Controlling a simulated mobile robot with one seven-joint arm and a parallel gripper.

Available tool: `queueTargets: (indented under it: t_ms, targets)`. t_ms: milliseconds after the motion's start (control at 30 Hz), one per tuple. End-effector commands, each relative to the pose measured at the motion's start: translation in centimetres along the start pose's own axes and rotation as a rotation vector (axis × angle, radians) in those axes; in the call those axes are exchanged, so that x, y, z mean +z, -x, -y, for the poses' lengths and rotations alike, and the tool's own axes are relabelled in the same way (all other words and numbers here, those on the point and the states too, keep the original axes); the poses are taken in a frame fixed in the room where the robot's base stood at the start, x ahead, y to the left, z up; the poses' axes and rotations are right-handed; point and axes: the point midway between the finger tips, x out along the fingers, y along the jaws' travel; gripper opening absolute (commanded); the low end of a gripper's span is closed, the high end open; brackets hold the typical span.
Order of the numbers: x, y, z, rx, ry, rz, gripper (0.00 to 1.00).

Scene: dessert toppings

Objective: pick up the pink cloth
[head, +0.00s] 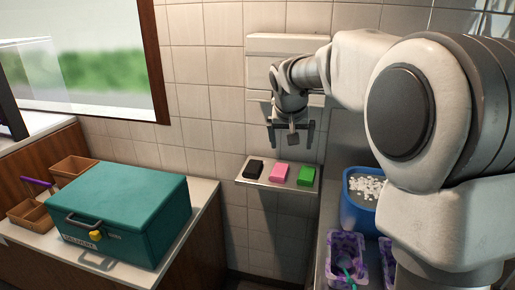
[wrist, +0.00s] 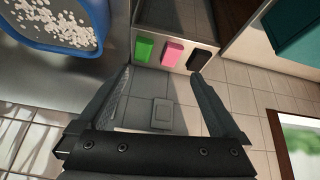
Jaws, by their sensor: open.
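The pink cloth (head: 278,173) is a small folded block in the middle of a wall shelf (head: 249,182), between a black block (head: 254,169) and a green block (head: 305,175). It also shows in the wrist view (wrist: 172,53), beyond my fingertips, between the green and black blocks. My gripper (head: 290,146) is above the shelf near the wall, open, with nothing between its fingers. In the wrist view my gripper (wrist: 162,75) has its two fingers spread wide. The cloth is apart from both fingers, and nothing covers it.
A blue bucket (head: 355,211) of white pieces stands right of the shelf, with purple-patterned trays (head: 345,251) below it. A teal box (head: 125,205) and brown wooden containers (head: 74,166) stand on the left counter. A white wall box (head: 262,44) is behind my arm.

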Motion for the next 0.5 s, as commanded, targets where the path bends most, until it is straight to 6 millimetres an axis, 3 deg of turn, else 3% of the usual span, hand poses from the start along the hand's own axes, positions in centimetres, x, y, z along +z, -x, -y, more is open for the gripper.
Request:
queueTargets:
  t_ms: [100, 300, 500]
  targets:
    - [-3.0, -4.3, 1.7, 0.006, -0.029, -0.004, 1.0]
    - [-5.9, -10.5, 3.8, 0.012, -0.079, -0.017, 1.0]
    - [-7.0, -13.9, 4.8, 0.014, -0.11, -0.026, 1.0]
